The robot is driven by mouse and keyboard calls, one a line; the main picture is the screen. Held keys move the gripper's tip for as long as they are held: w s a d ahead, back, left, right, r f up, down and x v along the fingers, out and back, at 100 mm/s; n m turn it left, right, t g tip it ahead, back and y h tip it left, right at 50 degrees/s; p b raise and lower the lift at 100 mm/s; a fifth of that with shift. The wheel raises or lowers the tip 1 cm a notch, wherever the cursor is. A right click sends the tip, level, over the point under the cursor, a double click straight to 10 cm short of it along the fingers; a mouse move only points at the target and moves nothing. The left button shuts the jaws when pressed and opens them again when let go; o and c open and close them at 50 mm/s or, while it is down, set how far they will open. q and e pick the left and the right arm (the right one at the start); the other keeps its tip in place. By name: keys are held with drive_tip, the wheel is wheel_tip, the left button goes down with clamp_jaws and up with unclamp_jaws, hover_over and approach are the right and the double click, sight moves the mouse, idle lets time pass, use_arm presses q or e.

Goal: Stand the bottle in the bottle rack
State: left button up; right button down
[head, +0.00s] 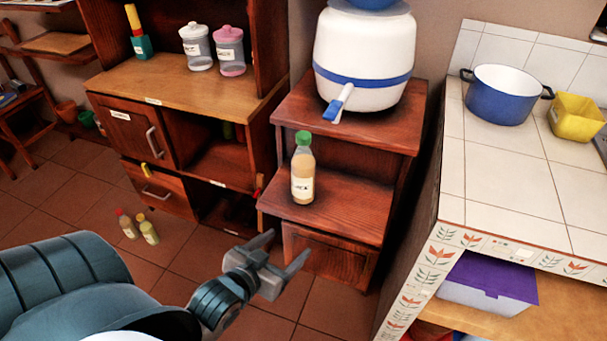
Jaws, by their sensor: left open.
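A bottle (303,172) with a green cap, pale tan contents and a white label stands upright on the lower wooden step below the white water container. My left gripper (287,247) is open and empty. In the picture it is below and slightly left of the bottle, in front of the small drawer, and apart from the bottle. Two smaller bottles, one red-capped (127,225) and one yellow-capped (148,230), stand at the floor on the left. I cannot make out a bottle rack. My right gripper is not in view.
The white water container (362,60) with a blue tap stands on the upper step behind the bottle. A wooden cabinet (190,85) with jars is at left. A tiled counter (500,170) with a blue pot (498,98) rises at right. Tiled floor is open at lower left.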

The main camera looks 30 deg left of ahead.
sight(298, 175)
use_arm(q)
drive_tip(key=w+a+r+t, duration=0.3)
drive_tip(key=a+r+t, duration=0.1)
drive_tip(key=r, duration=0.6)
drive_tip(key=shift+a+n+t+y, duration=0.15)
drive_tip(key=shift+n+t+y, duration=0.2)
drive_tip(key=shift+t, duration=0.25)
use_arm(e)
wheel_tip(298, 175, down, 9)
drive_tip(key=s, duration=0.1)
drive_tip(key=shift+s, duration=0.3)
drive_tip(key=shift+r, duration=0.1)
use_arm(q)
drive_tip(key=w, duration=0.8)
drive_tip(key=w+a+p, duration=0.1)
drive_tip(key=w, duration=0.3)
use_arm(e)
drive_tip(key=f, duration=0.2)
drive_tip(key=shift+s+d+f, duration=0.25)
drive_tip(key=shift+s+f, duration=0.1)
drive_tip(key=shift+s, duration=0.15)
use_arm(q)
drive_tip(key=shift+w, duration=0.2)
